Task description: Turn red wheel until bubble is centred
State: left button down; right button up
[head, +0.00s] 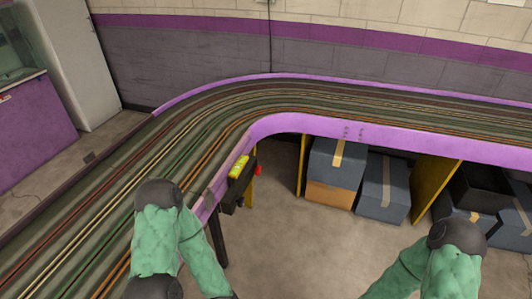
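A small red part (258,170), which looks like the red wheel, is on the side of the track's inner edge near the middle of the head view. Beside it on the left is a bright yellow-green strip (238,166), which looks like the level, on a dark bracket (231,197). The bubble is too small to make out. My left and right arms reach in from the bottom, but both grippers are out of view below the frame. Neither arm is touching the red part.
The slot track (190,140) curves from lower left to the right, with a purple border (300,125). Blue-grey boxes (383,188) stand under it between yellow panels (436,190). A dark leg (217,238) stands below the bracket. The floor (290,240) in the middle is clear.

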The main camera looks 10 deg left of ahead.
aim_at(258, 170)
jog(key=i+u, duration=0.1)
jog(key=i, duration=0.55)
jog(key=i+l+u, duration=0.15)
jog(key=i, duration=0.45)
jog(key=i+l+u, duration=0.1)
jog(key=i, duration=0.55)
jog(key=l, duration=0.05)
